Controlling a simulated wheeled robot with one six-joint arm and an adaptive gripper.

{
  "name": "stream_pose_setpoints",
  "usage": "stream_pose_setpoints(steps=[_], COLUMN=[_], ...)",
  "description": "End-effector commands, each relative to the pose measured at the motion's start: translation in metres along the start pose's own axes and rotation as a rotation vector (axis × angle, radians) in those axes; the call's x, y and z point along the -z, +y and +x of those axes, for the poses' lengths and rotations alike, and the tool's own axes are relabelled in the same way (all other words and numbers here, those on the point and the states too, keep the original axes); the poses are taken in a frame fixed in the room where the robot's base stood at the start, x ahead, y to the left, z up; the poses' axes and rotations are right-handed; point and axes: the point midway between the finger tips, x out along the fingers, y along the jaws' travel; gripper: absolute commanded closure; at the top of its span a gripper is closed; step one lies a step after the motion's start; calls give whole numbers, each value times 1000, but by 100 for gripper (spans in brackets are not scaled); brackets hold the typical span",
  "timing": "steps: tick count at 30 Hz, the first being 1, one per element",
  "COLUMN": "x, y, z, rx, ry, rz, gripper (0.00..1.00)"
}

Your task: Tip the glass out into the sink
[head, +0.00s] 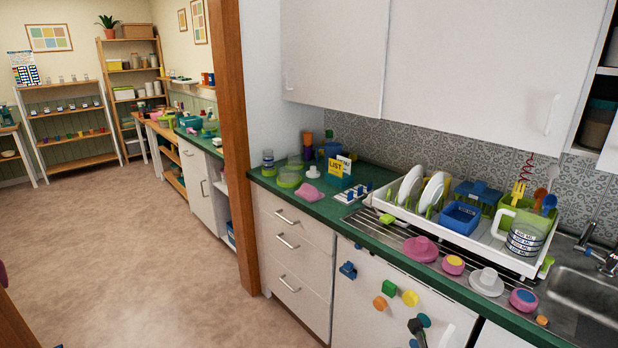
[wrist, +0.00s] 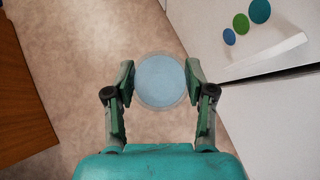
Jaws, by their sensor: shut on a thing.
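My gripper (wrist: 160,76) is shut on a clear round glass (wrist: 160,102), with one green finger on each side of it. The wrist view looks down on the glass from above. A pale blue round surface fills most of its rim and looks like liquid. The glass is over the floor, beside the white cabinet fronts. The steel sink (head: 590,299) is at the right edge of the head view, set in the green counter, with its tap (head: 608,262) behind it. My gripper and the glass do not show in the head view.
A dish rack (head: 405,216) with plates stands left of the sink. Pink and white dishes (head: 486,281) line the counter's front edge. In the wrist view a white handle (wrist: 262,58) and round magnets (wrist: 241,23) stick out at right. The floor (head: 150,245) at left is clear.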

Motion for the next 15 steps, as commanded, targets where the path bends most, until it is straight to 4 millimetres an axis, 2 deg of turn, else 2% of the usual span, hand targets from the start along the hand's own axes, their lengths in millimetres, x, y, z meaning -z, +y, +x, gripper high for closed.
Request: stream_pose_setpoints(steps=[1,6,15], x=[2,6,7], y=[14,40,46], z=[6,17,20], rx=[-12,-31,-34], ry=[2,0,0], rz=[-15,-42,-49], gripper=[100,100,100])
